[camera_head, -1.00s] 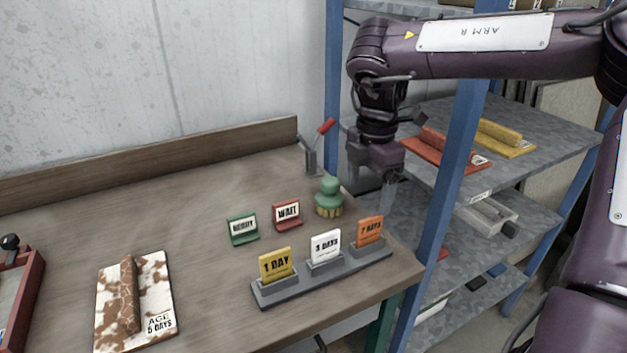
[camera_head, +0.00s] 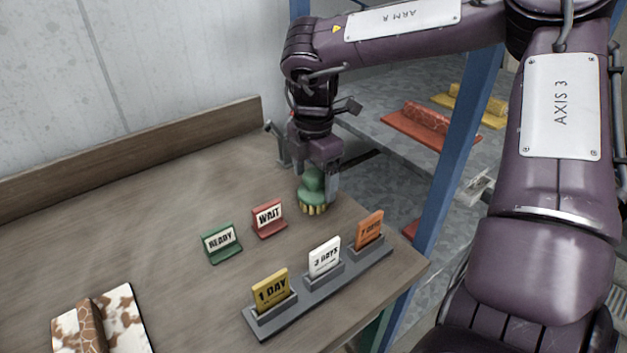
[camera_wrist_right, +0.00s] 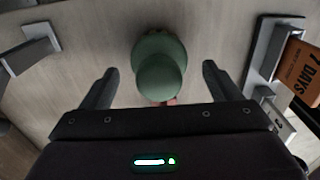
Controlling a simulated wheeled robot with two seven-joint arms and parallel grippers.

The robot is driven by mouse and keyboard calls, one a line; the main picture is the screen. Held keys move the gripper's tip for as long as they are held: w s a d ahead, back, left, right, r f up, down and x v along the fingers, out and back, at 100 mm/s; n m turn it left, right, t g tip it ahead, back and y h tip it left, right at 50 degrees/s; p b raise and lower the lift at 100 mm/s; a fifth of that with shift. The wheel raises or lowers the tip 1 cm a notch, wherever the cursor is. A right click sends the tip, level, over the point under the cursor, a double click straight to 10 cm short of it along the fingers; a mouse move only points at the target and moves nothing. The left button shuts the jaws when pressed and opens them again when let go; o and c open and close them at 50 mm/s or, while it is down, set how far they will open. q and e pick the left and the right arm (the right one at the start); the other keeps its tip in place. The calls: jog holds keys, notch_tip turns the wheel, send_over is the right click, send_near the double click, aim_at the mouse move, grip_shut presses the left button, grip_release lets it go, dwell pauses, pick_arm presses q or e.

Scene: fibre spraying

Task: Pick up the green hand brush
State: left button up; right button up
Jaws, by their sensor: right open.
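The green hand brush (camera_head: 312,190) stands upright on the wooden table (camera_head: 190,190), its yellow bristles down and its round green knob up. In the right wrist view the brush (camera_wrist_right: 160,62) shows from above, between and slightly beyond the two fingers. My right gripper (camera_head: 322,188) is over the brush with its fingers pointing down. It is open, and in the right wrist view its fingertips (camera_wrist_right: 158,72) stand apart from the brush on both sides. My left gripper is not in view.
A green READY sign (camera_head: 221,243) and a red WAIT sign (camera_head: 268,218) stand left of the brush. A grey rack (camera_head: 318,294) with day cards stands in front. A blue shelf post (camera_head: 452,150) rises on the right. A patterned board (camera_head: 125,310) lies front left.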

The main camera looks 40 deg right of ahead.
notch_tip(320, 180, down, 2)
jog(key=shift+c, duration=0.3)
jog(key=shift+r, duration=0.1)
jog(key=c, duration=1)
jog(key=shift+w, duration=0.1)
jog(key=shift+c, duration=0.2)
notch_tip(320, 180, up, 10)
jog(key=o, duration=0.4)
jog(key=shift+c, duration=1.3)
jog(key=shift+a, duration=0.1)
